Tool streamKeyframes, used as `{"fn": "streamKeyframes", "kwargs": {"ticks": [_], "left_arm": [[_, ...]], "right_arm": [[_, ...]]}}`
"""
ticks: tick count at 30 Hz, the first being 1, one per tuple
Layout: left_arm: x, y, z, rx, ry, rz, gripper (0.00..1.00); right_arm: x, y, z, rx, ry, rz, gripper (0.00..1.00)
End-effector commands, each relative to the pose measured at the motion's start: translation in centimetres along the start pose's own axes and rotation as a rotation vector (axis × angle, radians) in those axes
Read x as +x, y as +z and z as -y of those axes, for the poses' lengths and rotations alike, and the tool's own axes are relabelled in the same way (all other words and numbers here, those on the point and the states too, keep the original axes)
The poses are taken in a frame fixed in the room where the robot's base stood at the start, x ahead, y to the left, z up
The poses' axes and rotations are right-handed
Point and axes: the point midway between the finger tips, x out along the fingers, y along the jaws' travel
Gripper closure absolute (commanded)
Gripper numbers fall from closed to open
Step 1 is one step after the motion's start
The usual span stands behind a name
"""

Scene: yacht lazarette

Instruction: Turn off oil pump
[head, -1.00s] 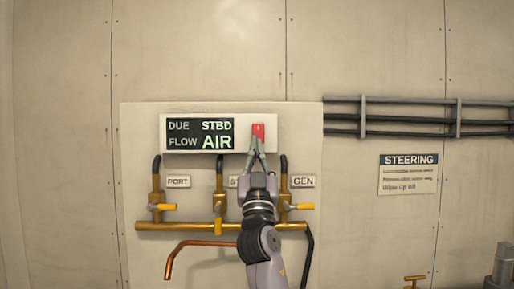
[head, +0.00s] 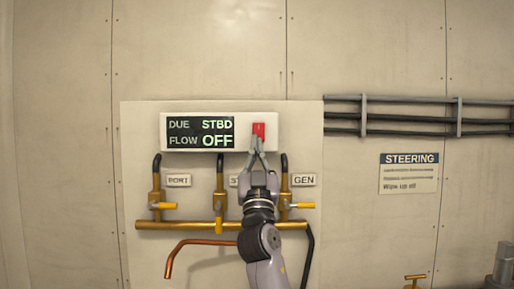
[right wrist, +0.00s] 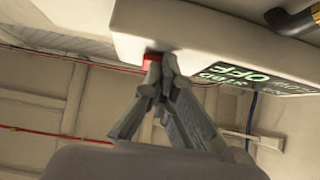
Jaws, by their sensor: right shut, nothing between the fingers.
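A white control box (head: 172,147) on the wall panel carries a dark display (head: 200,133) reading "DUE STBD" and "FLOW OFF". A red rocker switch (head: 259,130) sits at the right of the display. My right gripper (head: 258,148) is shut and empty, its fingertips at the lower part of the switch. In the right wrist view the closed fingertips (right wrist: 161,62) are right at the red switch (right wrist: 152,58), which they partly hide; exact contact is hard to tell. My left gripper is not in view.
Below the box are several brass valves with yellow handles (head: 163,206) on a brass pipe (head: 180,225), labelled PORT (head: 178,181) and GEN (head: 303,181); my gripper partly covers the middle label. A copper pipe (head: 190,243) hangs below. Grey cable rails (head: 420,116) and a STEERING sign (head: 408,173) are right.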

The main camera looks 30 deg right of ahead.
Motion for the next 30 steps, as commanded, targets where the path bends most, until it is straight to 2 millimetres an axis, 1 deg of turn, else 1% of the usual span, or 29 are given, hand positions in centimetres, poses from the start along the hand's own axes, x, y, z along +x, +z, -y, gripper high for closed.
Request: {"fn": "streamKeyframes", "kwargs": {"ticks": [1, 4, 8, 11, 18, 21, 25, 30], "left_arm": [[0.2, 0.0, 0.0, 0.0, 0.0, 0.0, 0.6], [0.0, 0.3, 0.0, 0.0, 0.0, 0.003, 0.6], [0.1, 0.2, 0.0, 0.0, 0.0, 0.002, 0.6], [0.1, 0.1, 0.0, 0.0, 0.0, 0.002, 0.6], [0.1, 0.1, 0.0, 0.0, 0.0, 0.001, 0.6], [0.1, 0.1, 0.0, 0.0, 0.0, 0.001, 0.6], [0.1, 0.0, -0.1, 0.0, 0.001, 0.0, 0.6], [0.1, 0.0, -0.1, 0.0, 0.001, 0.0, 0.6]], "right_arm": [[0.2, -0.4, -0.2, 0.001, 0.004, -0.012, 1.0], [0.2, -0.5, -0.2, 0.001, 0.003, -0.011, 1.0], [-1.0, -0.2, -0.1, 0.002, 0.002, -0.007, 1.0], [-2.8, -0.1, 0.0, 0.002, 0.001, -0.003, 1.0], [-8.1, 0.2, 0.1, 0.004, -0.001, 0.001, 1.0], [-9.8, 0.2, 0.0, 0.003, 0.001, 0.001, 1.0], [-11.3, 0.2, 0.1, 0.002, 0.0, 0.0, 1.0], [-11.9, 0.2, 0.0, -0.001, 0.0, -0.001, 1.0]]}}
